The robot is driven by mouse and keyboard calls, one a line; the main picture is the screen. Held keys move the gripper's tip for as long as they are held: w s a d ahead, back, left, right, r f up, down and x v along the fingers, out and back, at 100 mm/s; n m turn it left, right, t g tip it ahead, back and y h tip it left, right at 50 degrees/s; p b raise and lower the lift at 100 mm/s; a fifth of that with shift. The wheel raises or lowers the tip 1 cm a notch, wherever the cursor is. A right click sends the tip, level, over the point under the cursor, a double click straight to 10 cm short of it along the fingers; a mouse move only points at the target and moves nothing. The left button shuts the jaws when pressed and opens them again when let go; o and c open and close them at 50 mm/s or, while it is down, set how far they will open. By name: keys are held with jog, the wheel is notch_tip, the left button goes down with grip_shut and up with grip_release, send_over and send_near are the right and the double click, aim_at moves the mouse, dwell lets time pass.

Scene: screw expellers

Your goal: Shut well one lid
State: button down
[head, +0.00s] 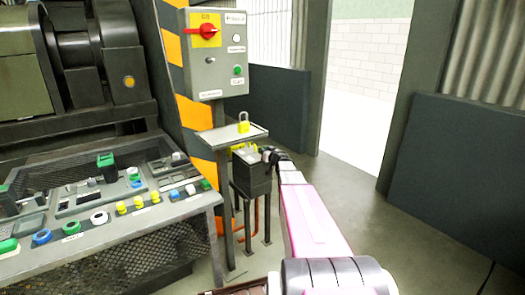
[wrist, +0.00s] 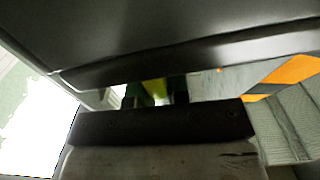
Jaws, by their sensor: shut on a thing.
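A small dark box (head: 254,180), which looks like the well, stands on thin legs beside the control desk in the head view. Something yellow shows at its top left. My gripper (head: 268,156) is at the upper right edge of the box. In the wrist view a broad dark panel (wrist: 160,45), apparently the lid, fills the top of the picture very close up. My gripper (wrist: 160,93) is shut at its lower edge, apparently on the lid. A patch of yellow-green shows between the dark fingers. The lid's exact angle and its gap to the box cannot be told.
A grey switch box (head: 215,55) with a red handle hangs above that. The control desk (head: 110,215) is at left. Open floor (head: 350,200) lies to the right.

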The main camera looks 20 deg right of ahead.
jog(key=shift+s+a+f, duration=0.1)
jog(key=shift+s+f, duration=0.05)
dwell(0.3)
jog(key=c, duration=1.1)
grip_release()
jog(key=shift+c, duration=0.2)
jog(key=v, duration=1)
jog(key=shift+s, duration=0.35)
